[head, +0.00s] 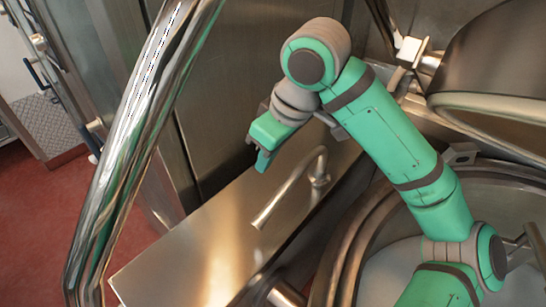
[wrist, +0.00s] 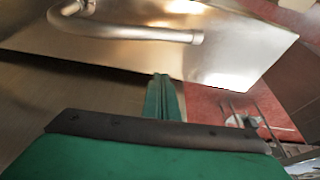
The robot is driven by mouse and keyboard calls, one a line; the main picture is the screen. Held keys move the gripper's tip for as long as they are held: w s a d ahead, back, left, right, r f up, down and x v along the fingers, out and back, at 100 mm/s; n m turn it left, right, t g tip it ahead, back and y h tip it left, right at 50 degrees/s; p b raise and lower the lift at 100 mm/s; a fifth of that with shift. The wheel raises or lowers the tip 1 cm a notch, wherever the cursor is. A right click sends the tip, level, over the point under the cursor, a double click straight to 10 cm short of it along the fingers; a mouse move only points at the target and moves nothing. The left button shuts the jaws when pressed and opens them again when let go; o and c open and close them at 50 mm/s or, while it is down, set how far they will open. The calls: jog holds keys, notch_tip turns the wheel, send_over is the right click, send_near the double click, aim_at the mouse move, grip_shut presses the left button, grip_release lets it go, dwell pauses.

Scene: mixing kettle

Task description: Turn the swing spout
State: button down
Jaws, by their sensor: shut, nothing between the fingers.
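The swing spout (head: 287,192) is a bent metal pipe rising from a base on the steel ledge. In the head view its open end points to the lower left. The spout also shows in the wrist view (wrist: 130,31), crossing the top left with its mouth toward the right. My gripper (head: 261,163) is green, at the end of my green arm, up and to the left of the spout in the head view. Its fingers (wrist: 163,95) are shut with nothing between them. In the wrist view they appear below the spout, apart from it.
A thick chrome pipe (head: 140,125) crosses the left foreground. The kettle (head: 352,245) stands at the right, partly hidden by my arm, with its dark lid (head: 490,60) raised. The steel ledge (head: 190,265) is bare around the spout. Red floor (head: 45,225) lies at the left.

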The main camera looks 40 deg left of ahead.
notch_tip(320, 180, down, 8)
jog(key=d, duration=0.1)
jog(key=shift+s+r, duration=0.15)
jog(key=shift+s, duration=0.15)
jog(key=shift+d, duration=0.1)
dwell(0.5)
